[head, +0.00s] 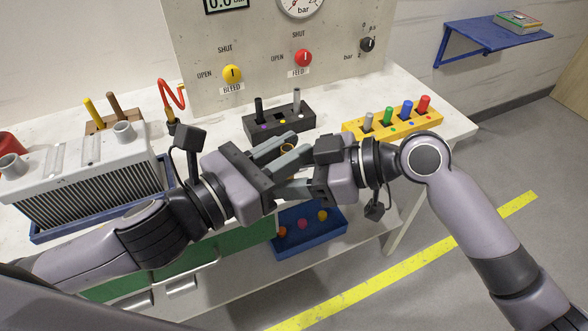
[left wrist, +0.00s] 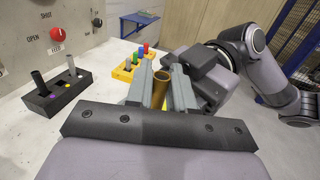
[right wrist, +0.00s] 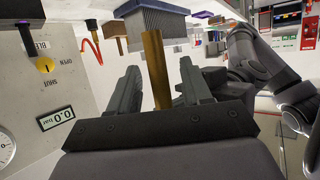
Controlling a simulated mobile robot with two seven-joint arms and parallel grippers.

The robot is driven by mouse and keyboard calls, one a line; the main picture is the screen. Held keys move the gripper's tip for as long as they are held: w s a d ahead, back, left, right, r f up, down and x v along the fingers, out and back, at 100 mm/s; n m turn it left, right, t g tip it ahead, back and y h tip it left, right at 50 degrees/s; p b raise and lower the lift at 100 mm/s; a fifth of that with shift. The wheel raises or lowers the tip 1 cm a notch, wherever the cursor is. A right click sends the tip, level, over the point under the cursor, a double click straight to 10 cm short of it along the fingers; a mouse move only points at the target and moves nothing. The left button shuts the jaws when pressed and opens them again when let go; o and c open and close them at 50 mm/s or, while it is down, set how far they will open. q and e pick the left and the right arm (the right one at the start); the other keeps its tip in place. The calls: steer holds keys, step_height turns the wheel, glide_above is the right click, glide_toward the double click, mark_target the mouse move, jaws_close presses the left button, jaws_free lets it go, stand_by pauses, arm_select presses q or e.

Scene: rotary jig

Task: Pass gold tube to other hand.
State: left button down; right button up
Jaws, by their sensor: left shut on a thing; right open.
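The gold tube (head: 288,147) is mostly hidden between the two grippers in the head view, with only its rim showing. My left gripper (head: 294,150) is shut on the tube; the left wrist view shows the tube (left wrist: 159,92) between its fingers. My right gripper (right wrist: 158,70) meets it from the right. In the right wrist view its fingers stand apart on both sides of the tube (right wrist: 154,62), with gaps visible. Both grippers are above the bench, in front of the black holder.
A black holder (head: 262,128) with dark and grey pegs stands behind the grippers. A yellow rack (head: 392,125) with coloured pegs is at right. A blue bin (head: 310,238) lies below. A finned grey unit (head: 85,180) fills the left. The control panel (head: 265,60) rises behind.

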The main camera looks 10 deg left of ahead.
jaws_close()
arm_select(q)
steer(key=c, duration=1)
jaws_free()
steer(key=shift+o, duration=0.5)
steer(key=shift+s+d, duration=0.15)
steer(key=shift+r, duration=0.1)
